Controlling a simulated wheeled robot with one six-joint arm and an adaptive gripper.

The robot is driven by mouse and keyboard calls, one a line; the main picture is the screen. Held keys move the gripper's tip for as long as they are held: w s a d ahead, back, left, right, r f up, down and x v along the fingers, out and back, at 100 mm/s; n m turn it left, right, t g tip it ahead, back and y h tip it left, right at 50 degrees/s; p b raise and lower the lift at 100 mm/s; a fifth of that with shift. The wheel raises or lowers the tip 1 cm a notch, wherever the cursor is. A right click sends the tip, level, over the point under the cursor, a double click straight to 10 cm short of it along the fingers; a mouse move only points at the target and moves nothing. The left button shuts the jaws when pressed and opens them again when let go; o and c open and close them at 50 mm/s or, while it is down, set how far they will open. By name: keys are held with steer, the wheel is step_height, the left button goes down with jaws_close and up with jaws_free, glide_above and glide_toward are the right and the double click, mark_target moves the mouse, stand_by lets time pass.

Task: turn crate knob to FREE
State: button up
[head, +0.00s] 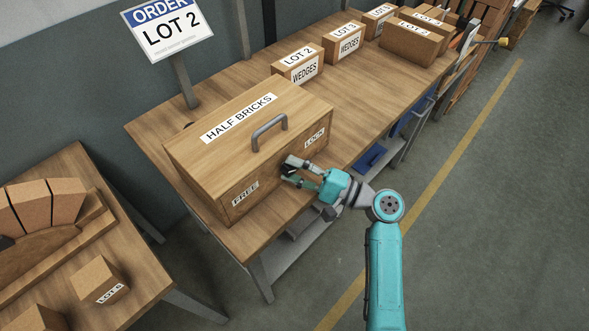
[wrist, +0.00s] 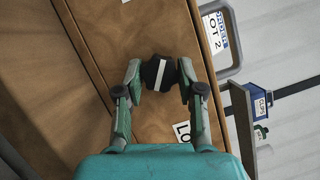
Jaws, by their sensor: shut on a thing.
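The wooden crate (head: 240,155), labelled HALF BRICKS on its lid, stands on the workbench. Its front face has a FREE label (head: 245,193) at the left and a LOCK label (head: 315,138) at the right. The black knob (wrist: 158,74) with a white stripe sits between my fingers in the wrist view. The stripe runs roughly along the line between the two labels; which end points is unclear. My gripper (head: 288,171) is at the crate front between the labels, shut on the knob, and mostly hides it in the head view. Part of the LOCK label (wrist: 182,132) shows in the wrist view.
A grey handle (head: 269,132) stands up from the lid. An ORDER LOT 2 sign (head: 168,28) is behind the bench. Boxes marked WEDGES (head: 297,66) stand farther back. A second table (head: 140,265) with bricks is at the left. Open floor lies to the right.

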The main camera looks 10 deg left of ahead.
steer(key=n+h, duration=0.1)
steer(key=n, duration=0.1)
steer(key=n+h, duration=0.1)
steer(key=n, duration=0.2)
steer(key=shift+r+n+g, duration=0.1)
steer(key=shift+n+g, duration=0.2)
steer(key=shift+g, duration=0.1)
stand_by(0.4)
steer(key=o, duration=1.1)
steer(key=shift+o, duration=0.2)
steer(key=v, duration=1.2)
steer(key=shift+r, duration=0.1)
